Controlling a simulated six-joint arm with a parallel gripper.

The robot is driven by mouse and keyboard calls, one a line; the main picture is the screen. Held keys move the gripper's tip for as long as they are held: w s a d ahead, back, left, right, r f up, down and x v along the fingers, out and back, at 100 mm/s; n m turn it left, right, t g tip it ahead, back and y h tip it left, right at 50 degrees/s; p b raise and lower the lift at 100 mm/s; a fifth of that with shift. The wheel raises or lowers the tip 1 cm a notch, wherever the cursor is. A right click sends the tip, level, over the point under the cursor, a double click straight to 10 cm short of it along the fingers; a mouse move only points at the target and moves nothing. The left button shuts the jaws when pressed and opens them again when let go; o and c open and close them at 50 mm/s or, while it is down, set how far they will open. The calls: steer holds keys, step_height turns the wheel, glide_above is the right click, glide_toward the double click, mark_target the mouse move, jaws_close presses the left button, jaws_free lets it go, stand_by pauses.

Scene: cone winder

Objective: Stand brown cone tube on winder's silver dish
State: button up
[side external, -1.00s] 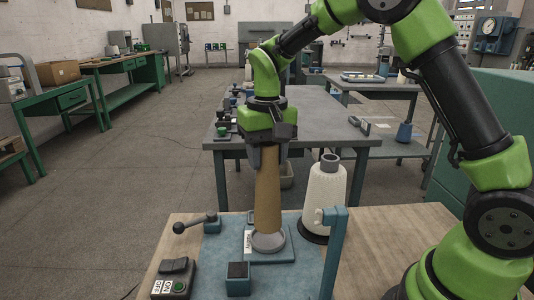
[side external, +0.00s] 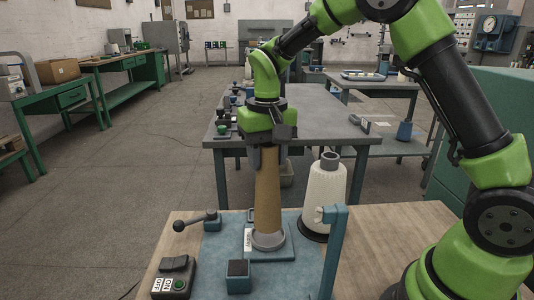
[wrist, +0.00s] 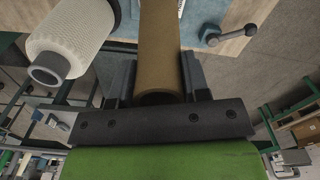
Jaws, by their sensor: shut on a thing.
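The brown cone tube (side external: 268,196) stands about upright over the winder's silver dish (side external: 268,239). Its lower end is at the dish; I cannot tell whether it rests on the bottom. My gripper (side external: 269,152) is shut on the tube's upper end from above. In the wrist view the tube (wrist: 160,50) lies between the two fingers (wrist: 160,82), and its far end is out of the picture. The dish sits on a blue base plate (side external: 215,255).
A white wound cone (side external: 325,192) stands just right of the tube. A blue post with an arm (side external: 333,245) rises at the front right. A black-knobbed lever (side external: 195,222), a switch box (side external: 174,278) and a small blue block (side external: 238,277) are on the left and front.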

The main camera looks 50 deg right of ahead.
mark_target(267, 171)
steer(key=shift+f, duration=1.4)
stand_by(0.4)
steer(key=shift+f, duration=0.35)
steer(key=o, duration=0.9)
steer(key=shift+o, duration=0.2)
